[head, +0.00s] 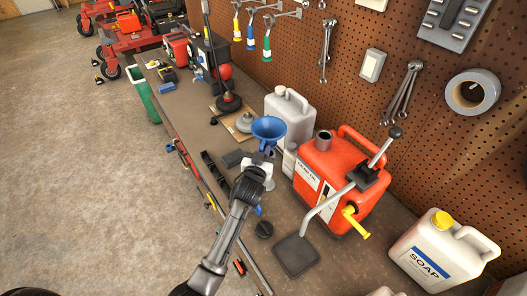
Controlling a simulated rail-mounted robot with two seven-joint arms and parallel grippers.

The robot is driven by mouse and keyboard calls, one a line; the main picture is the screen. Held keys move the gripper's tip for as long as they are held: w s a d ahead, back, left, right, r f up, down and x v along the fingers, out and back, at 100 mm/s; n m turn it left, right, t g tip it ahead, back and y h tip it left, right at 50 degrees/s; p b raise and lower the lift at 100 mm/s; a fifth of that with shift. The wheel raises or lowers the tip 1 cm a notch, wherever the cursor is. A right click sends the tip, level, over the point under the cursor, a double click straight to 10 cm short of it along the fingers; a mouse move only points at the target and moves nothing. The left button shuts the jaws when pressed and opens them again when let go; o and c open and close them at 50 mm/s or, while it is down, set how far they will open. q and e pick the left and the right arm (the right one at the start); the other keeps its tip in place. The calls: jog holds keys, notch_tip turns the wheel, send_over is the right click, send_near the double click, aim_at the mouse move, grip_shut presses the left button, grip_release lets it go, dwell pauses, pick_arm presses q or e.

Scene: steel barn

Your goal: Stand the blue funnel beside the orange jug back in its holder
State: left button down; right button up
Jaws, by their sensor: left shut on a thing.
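The blue funnel (268,126) is upright with its wide mouth up, left of the orange jug (315,166) in the head view. My left gripper (262,160) is shut on the funnel just below its cone. A bit of blue shows below the gripper; the rest of the spout is hidden. The orange jug stands on the bench with a yellow spout at its front. I cannot tell for sure which thing is the holder; a metal stand with a square dark base (295,257) and a slanted rod stands in front of the jug. My right gripper is not in view.
A black round cap (264,229) lies left of the dark base. White jugs stand behind the funnel (289,112) and at right, marked SOAP (441,247). A grey cone-shaped thing (243,122) sits behind the funnel. Tools hang on the pegboard (345,55).

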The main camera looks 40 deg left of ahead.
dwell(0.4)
pick_arm(q)
jog(key=shift+f+b, duration=0.7)
jog(key=shift+f+b, duration=0.8)
jog(key=shift+f, duration=0.3)
jog(key=shift+f+b, duration=0.5)
jog(key=shift+f, duration=0.2)
jog(key=c, duration=1.2)
grip_release()
jog(key=shift+o, duration=0.6)
